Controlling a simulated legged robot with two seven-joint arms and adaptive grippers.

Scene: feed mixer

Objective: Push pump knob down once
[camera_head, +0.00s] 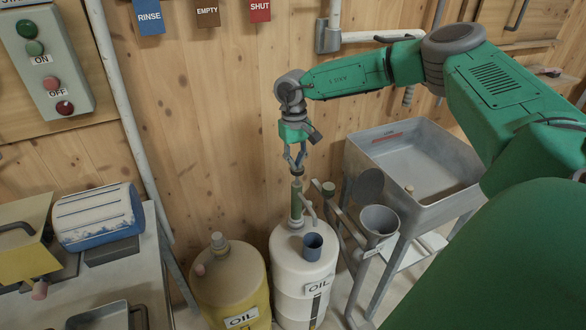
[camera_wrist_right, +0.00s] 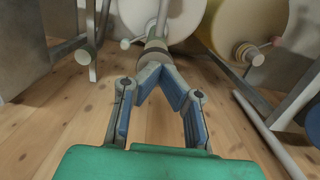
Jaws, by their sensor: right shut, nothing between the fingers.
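The pump stands on the white oil barrel (camera_head: 290,262), with a green upright body (camera_head: 296,203) and a spout at its right side. Its dark round knob (camera_head: 297,171) is at the top, and it also shows in the wrist view (camera_wrist_right: 153,52). My right gripper (camera_head: 296,163) points down just above the knob. In the wrist view its blue fingers come together at the tips right by the knob, with nothing between them. I cannot tell whether the tips touch the knob. My left gripper is not in view.
A blue cup (camera_head: 313,246) stands on the white barrel under the spout. A yellow oil barrel (camera_head: 229,283) is to the left. A grey sink (camera_head: 440,195) and a funnel (camera_head: 379,222) are to the right. A wooden wall (camera_head: 220,110) is behind.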

